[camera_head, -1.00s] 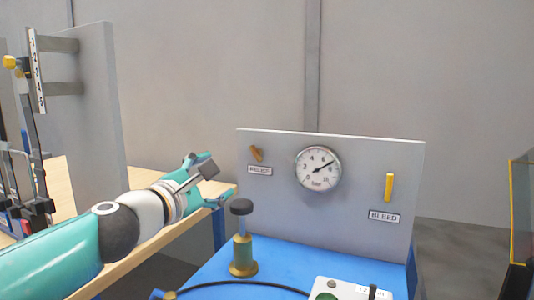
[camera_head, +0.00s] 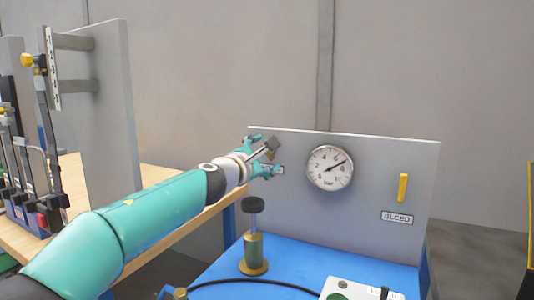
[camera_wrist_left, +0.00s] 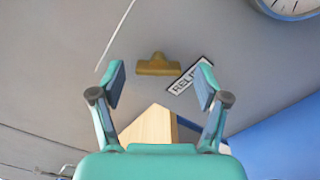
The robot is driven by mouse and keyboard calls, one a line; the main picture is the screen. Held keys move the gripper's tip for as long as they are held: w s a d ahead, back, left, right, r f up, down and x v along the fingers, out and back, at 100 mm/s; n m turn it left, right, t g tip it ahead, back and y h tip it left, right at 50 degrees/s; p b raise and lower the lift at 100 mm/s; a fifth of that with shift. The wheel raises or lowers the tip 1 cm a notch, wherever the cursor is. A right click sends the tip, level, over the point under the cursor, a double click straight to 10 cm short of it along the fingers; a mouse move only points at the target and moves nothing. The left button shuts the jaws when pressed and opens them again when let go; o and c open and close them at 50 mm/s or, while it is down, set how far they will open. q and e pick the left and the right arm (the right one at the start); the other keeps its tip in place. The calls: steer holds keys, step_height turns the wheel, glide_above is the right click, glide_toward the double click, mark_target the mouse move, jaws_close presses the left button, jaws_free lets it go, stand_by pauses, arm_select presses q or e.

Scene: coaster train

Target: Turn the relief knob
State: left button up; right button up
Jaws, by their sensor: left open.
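The brass relief knob (camera_wrist_left: 157,65) is on the grey panel (camera_head: 365,205), just ahead of my left gripper in the left wrist view. My left gripper (camera_wrist_left: 160,87) is open, with one finger to each side of the knob's line. The fingertips look short of the knob and do not visibly touch it. The RELIEF label (camera_wrist_left: 190,75) lies beside the knob, partly behind the right-hand finger. In the head view my left gripper (camera_head: 273,158) is in front of the panel's left part and hides most of the knob. My right gripper is not in view.
A pressure gauge (camera_head: 330,167) and a yellow bleed handle (camera_head: 403,187) are on the same panel to the right. A blue bench (camera_head: 285,260) below carries a brass post with a dark knob (camera_head: 253,235) and a pale box (camera_head: 355,290). A wooden table is at left.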

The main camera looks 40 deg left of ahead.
arm_select(q)
steer(key=shift+w+a, duration=0.15)
steer(key=shift+w, duration=0.35)
steer(key=c, duration=1)
steer(key=shift+d, duration=0.25)
steer(key=shift+c, duration=0.8)
steer(key=shift+a+f, duration=0.1)
steer(key=shift+a, duration=0.1)
steer(key=shift+n, duration=0.3)
